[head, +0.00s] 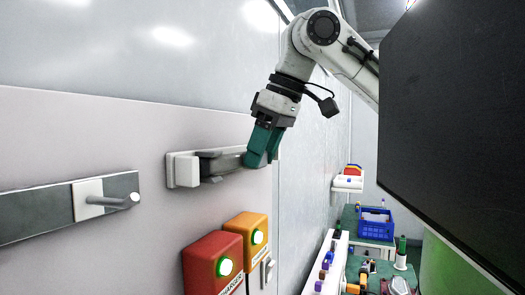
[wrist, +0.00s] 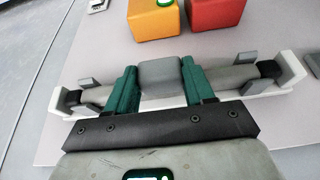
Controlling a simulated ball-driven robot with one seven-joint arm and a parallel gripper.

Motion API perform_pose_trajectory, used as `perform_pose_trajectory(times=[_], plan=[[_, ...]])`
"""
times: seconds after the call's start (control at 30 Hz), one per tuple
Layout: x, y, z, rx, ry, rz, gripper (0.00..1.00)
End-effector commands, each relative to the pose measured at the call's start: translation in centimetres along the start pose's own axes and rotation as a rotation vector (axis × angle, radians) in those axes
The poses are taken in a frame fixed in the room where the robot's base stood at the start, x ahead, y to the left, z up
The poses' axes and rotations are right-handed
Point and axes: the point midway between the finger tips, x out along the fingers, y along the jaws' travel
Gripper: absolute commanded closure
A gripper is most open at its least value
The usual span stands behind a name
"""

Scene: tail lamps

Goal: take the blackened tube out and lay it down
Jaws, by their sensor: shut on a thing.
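The blackened tube (wrist: 220,75) is grey with dark ends and lies along a white wall holder (wrist: 290,83). In the wrist view its ends sit at the holder's white end pieces, by small grey clips. My gripper (wrist: 160,84) has its two green fingers pressed on either side of the thick grey block at the tube's middle. In the head view my gripper (head: 264,158) is at the right part of the holder (head: 182,170), hiding much of it. The tube (head: 225,163) shows there as a dark grey bar. I cannot tell whether its ends are free.
A red box (head: 213,262) and an orange box (head: 247,237) with green buttons are on the wall below. A rail with a peg (head: 105,199) is at the left. A blue crate (head: 375,224) stands on a far green-topped table. A large dark panel (head: 455,130) fills the right.

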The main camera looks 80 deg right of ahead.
Motion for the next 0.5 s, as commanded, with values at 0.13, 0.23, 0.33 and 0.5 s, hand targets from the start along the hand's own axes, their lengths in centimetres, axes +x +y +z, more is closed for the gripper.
perform_pose_trajectory(times=[0.13,0.23,0.33,0.5], plan=[[-0.05,0.02,0.00,0.001,0.001,0.001,0.84],[-0.09,0.03,0.12,0.001,0.001,0.001,0.84],[-0.18,0.03,0.34,0.000,0.001,0.001,0.84],[-0.36,0.02,0.79,0.000,0.001,0.000,0.84]])
